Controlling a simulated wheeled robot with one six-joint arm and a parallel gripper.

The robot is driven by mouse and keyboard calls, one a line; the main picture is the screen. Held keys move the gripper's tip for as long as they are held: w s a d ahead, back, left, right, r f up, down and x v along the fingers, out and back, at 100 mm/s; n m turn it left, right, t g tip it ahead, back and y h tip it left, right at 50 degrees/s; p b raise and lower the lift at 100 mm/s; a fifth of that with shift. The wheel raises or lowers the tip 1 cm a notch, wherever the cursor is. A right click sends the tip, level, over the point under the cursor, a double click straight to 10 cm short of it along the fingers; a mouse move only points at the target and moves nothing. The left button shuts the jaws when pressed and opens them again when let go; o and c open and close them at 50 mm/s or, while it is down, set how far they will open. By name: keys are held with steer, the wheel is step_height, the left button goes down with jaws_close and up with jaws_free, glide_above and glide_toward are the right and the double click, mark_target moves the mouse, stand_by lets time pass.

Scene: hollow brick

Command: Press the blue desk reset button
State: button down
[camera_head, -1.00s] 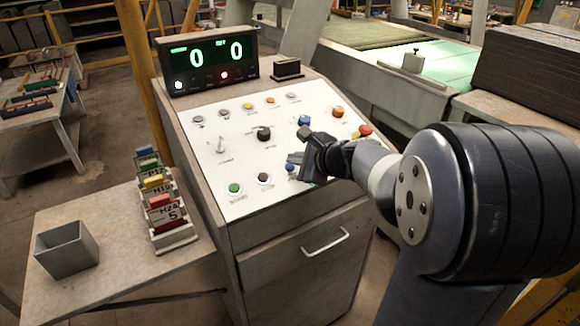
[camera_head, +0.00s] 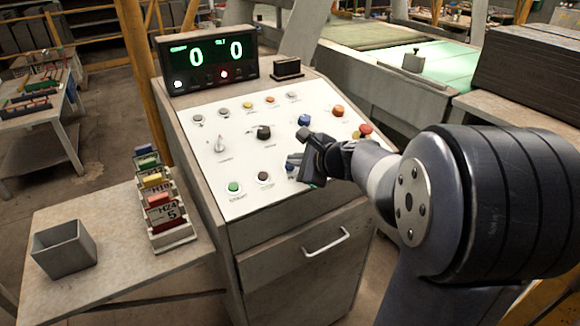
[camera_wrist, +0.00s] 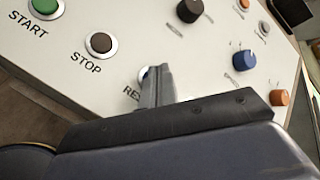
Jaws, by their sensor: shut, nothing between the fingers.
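The blue reset button (camera_wrist: 144,74) sits on the sloped white panel (camera_head: 240,200), beside the partly covered "RES..." label. My shut, empty fingers (camera_wrist: 158,76) hide most of it in the wrist view.
A green START button (camera_wrist: 45,5) and a brown STOP button (camera_wrist: 101,43) sit left of the reset button. A blue speed knob (camera_wrist: 243,60), a black knob (camera_head: 264,132) and red and orange buttons are also on the panel. A display (camera_head: 210,62) reading 0 and 0 stands behind.

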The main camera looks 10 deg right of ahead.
steer(key=shift+w+f+b, duration=0.1)
steer(key=shift+f+b, duration=0.3)
steer(key=shift+b, duration=0.05)
stand_by(0.4)
steer(key=shift+r, duration=0.1)
steer(key=shift+s+r+p, duration=0.2)
steer(key=shift+r+p, duration=0.4)
steer(key=shift+r, duration=0.1)
steer(key=r+p, duration=0.1)
steer(key=s+r+p, duration=0.1)
steer(key=r, duration=0.1)
steer(key=r+p, duration=0.1)
steer(key=shift+s+d+r+p, duration=0.15)
steer(key=shift+d+r+p, duration=0.15)
steer(key=shift+r+p, duration=0.1)
steer(key=shift+a, duration=0.1)
stand_by(0.7)
